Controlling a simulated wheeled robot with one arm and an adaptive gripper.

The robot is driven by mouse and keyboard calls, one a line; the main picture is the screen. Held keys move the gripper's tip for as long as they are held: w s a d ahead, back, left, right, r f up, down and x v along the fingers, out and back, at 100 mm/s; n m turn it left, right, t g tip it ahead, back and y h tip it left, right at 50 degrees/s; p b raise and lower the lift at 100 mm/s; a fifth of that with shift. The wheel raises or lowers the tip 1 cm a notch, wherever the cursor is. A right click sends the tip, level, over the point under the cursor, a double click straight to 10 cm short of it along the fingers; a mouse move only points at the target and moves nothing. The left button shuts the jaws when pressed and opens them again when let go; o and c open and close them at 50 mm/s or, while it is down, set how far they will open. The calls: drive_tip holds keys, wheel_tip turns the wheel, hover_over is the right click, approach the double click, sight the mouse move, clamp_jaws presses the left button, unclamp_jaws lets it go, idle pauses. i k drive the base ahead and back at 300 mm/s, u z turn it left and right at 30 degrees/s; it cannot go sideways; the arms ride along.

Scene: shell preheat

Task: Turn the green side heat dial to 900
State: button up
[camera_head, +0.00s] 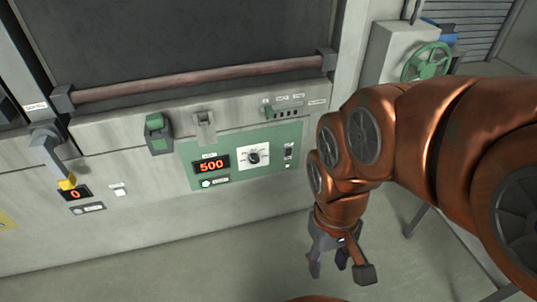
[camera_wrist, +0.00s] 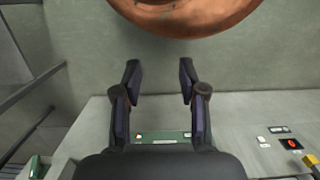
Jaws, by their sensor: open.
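The green side panel (camera_head: 288,137) is on the front of the grey machine in the head view. Its heat dial (camera_head: 253,156) is a dark knob on a white square plate. The display (camera_head: 212,164) left of the dial reads 500. My gripper (camera_head: 340,272) hangs to the right of the panel and lower than it, apart from the dial, pointing down. In the wrist view my gripper (camera_wrist: 160,80) is open with nothing between the fingers. A strip of the green panel (camera_wrist: 163,135) shows beyond the gripper base there; the dial is not visible in that view.
A second display (camera_head: 75,193) reads 0, under a yellow-tipped lever (camera_head: 67,183). A green switch (camera_head: 158,133) and a grey bracket (camera_head: 205,128) sit above the panel. A long handle bar (camera_head: 195,80) crosses the machine. A green handwheel (camera_head: 426,62) is at the upper right. Floor before the panel is clear.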

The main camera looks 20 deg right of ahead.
sight(254, 159)
drive_tip(key=i, duration=0.45)
drive_tip(key=u, duration=0.4)
drive_tip(key=k, duration=1.1)
drive_tip(key=u, duration=1.3)
drive_tip(key=i, duration=1.25)
drive_tip(key=z, duration=0.55)
